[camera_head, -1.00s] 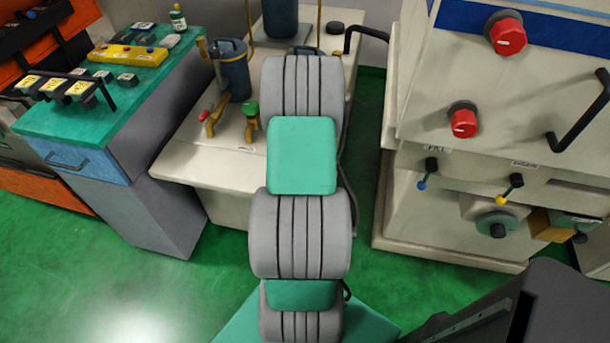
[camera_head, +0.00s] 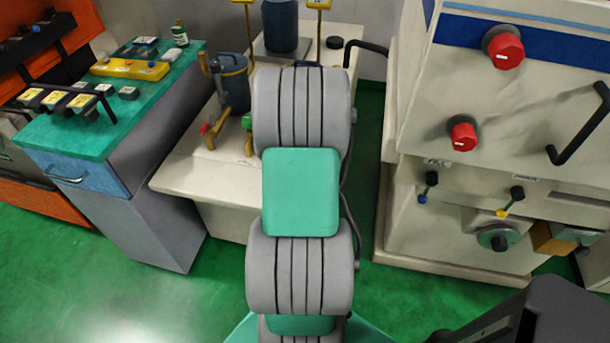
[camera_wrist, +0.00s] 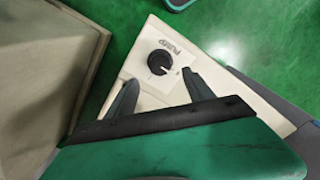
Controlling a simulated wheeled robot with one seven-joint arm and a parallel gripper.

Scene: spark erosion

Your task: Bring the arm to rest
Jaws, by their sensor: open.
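My arm (camera_head: 300,192), with its grey and green links, runs up the middle of the head view. My gripper is hidden in that view. In the wrist view, my gripper (camera_wrist: 160,76) has its two dark fingers apart, with nothing held between them. A black knob (camera_wrist: 158,62) marked PUMP on a cream surface (camera_wrist: 145,85) shows beyond and between the fingertips. I cannot tell how far the fingers are from it.
A green-topped cabinet (camera_head: 75,145) stands at left. A cream bench (camera_head: 180,175) with a blue pump (camera_head: 233,85) stands behind my arm. A cream machine (camera_head: 400,225) with red knobs (camera_head: 503,47) stands at right. Green floor (camera_head: 60,245) shows in front.

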